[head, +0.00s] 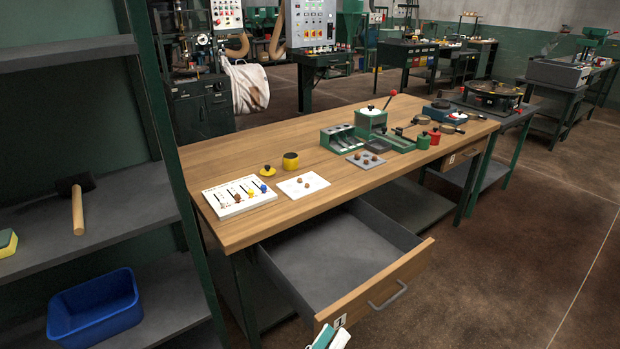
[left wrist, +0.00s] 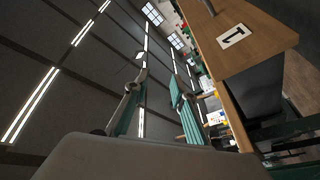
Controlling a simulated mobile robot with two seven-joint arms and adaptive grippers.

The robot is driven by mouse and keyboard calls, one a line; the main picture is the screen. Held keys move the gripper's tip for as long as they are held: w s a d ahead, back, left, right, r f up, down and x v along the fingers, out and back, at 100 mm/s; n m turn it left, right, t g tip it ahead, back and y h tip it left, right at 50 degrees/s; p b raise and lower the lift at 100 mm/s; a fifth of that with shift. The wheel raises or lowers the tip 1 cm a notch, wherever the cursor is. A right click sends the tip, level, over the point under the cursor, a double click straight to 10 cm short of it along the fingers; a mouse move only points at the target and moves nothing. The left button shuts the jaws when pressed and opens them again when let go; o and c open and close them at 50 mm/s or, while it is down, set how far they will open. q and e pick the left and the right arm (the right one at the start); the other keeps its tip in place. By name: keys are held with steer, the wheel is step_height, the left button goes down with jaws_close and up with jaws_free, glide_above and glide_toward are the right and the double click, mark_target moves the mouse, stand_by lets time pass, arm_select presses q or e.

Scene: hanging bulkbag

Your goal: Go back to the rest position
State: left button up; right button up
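My left gripper (head: 328,338) shows only in part at the bottom edge of the head view, in front of the open drawer's wooden front (head: 375,285). In the left wrist view its two teal-padded fingers (left wrist: 157,82) stand apart with nothing seen between them. The drawer front with its number label (left wrist: 234,36) is at the upper right of that view, apart from the fingers. The grey drawer (head: 335,252) is pulled out and looks empty. My right gripper is in neither view.
The wooden workbench (head: 235,160) holds several small parts and fixtures. A shelf rack at left carries a hammer (head: 77,208) and a blue bin (head: 95,308). A whitish bag (head: 247,88) hangs behind the bench. The floor (head: 530,240) at right is clear.

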arm_select(q)
steer(key=s+a+f+m+g+y, duration=0.2)
steer(key=s+a+f+g+y, duration=0.1)
steer(key=a+f, duration=0.6)
steer(key=s+a+f+m+g+y+p, duration=0.1)
steer(key=s+a+f+m+g+y, duration=0.2)
steer(key=a, duration=1.2)
steer(key=s+f+y, duration=0.3)
steer(key=s+f, duration=0.2)
steer(key=f, duration=0.2)
steer(key=shift+a, duration=0.15)
